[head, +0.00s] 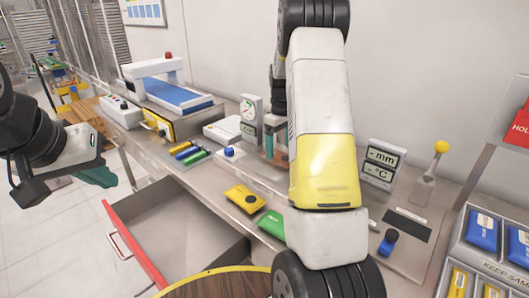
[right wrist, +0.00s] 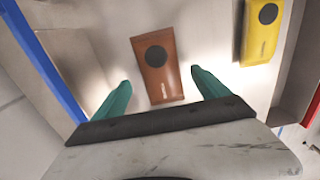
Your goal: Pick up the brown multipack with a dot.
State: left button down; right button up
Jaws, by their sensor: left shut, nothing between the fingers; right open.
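The brown multipack (right wrist: 157,72) with a dark round dot lies flat on a light surface in the right wrist view. My right gripper (right wrist: 160,92) is open, with one teal finger on each side of the pack's lower part. A gap shows on both sides, and nothing is gripped. My left gripper (head: 96,177) is shut and empty at the left, out over the floor, away from the packs.
A yellow pack (right wrist: 261,30) with a dot lies right of the brown one. A yellow pack (head: 245,198) and a green pack (head: 271,224) lie on the counter near the open red-fronted drawer (head: 134,245). A gauge (head: 250,112) stands behind.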

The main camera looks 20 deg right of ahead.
jog(key=shift+f, duration=1.3)
jog(key=c, duration=1.6)
jog(key=shift+r, duration=0.15)
jog(key=shift+c, duration=1)
